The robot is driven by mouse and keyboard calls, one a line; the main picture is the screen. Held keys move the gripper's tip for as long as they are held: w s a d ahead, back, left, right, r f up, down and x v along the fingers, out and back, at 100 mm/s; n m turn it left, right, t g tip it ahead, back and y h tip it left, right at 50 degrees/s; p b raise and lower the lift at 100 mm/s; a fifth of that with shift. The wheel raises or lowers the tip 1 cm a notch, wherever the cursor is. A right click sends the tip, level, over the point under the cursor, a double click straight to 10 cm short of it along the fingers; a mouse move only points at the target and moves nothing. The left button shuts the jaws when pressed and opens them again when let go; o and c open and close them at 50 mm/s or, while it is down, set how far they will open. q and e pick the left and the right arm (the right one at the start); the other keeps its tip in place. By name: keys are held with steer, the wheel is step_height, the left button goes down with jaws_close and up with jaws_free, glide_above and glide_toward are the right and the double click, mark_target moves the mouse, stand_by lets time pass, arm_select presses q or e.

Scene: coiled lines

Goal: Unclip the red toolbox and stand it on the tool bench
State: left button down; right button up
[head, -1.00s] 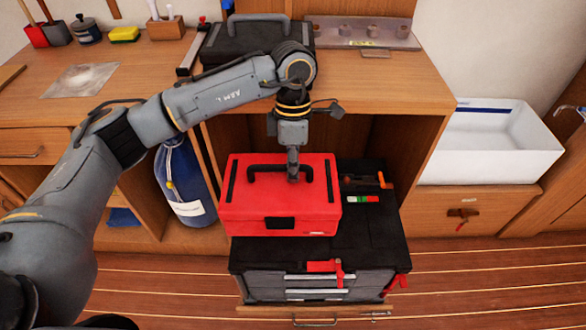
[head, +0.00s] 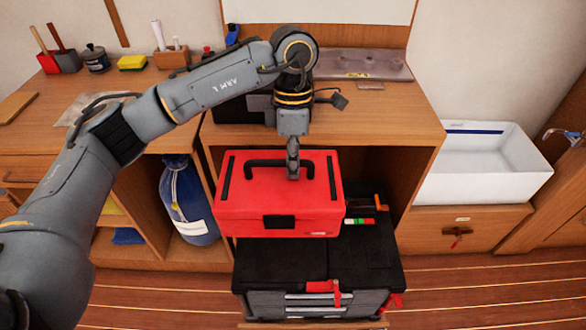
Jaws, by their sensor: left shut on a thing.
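The red toolbox (head: 240,221) has a black top handle and a black front latch. It hangs level above the black tool chest (head: 290,268), in front of the open bay under the bench. My left gripper (head: 293,172) is shut on the toolbox handle from above. The tool bench (head: 395,115) has a wooden top behind and above the toolbox. Red clips (head: 325,287) show on the chest's front. My right gripper is not in view.
A dark case behind my arm and a grey metal tray (head: 365,64) stand on the bench. Bare wood lies at its right front. A white sink (head: 490,170) is at the right. A blue cylinder (head: 185,200) stands in the left bay.

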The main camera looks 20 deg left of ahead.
arm_select(q)
steer(key=shift+r, duration=0.7)
step_height(320, 180, up, 12)
steer(key=p, duration=0.7)
steer(key=shift+r, duration=0.25)
stand_by(0.3)
